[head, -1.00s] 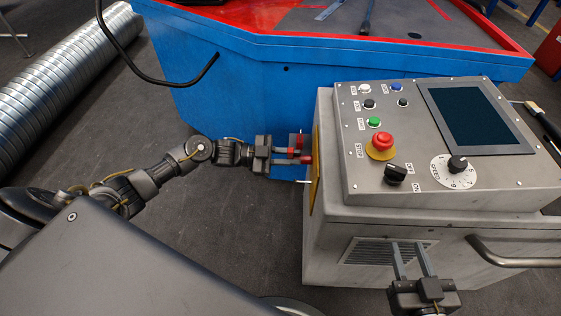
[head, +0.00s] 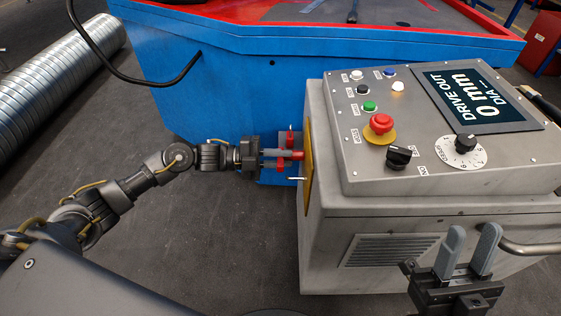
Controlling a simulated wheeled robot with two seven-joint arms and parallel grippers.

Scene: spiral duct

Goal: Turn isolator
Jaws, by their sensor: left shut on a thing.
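The isolator (head: 296,155) is a red handle on a yellow plate (head: 308,165), on the left side of the grey control cabinet (head: 321,230). My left gripper (head: 285,156) reaches it from the left and is shut on the red handle. Its fingers hide part of the handle. My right gripper (head: 468,250) is open and empty in front of the cabinet's lower right, its two fingers pointing up. The cabinet's screen (head: 478,98) is lit and reads "DRIVE OUT 0 mm DIA". A white button lamp (head: 398,86) glows on the panel.
A blue machine with a red rim (head: 220,85) stands behind the cabinet. A black cable (head: 130,75) hangs at its left. A spiral metal duct (head: 55,90) lies at the far left. A rail handle (head: 530,248) sticks out at the cabinet's front right.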

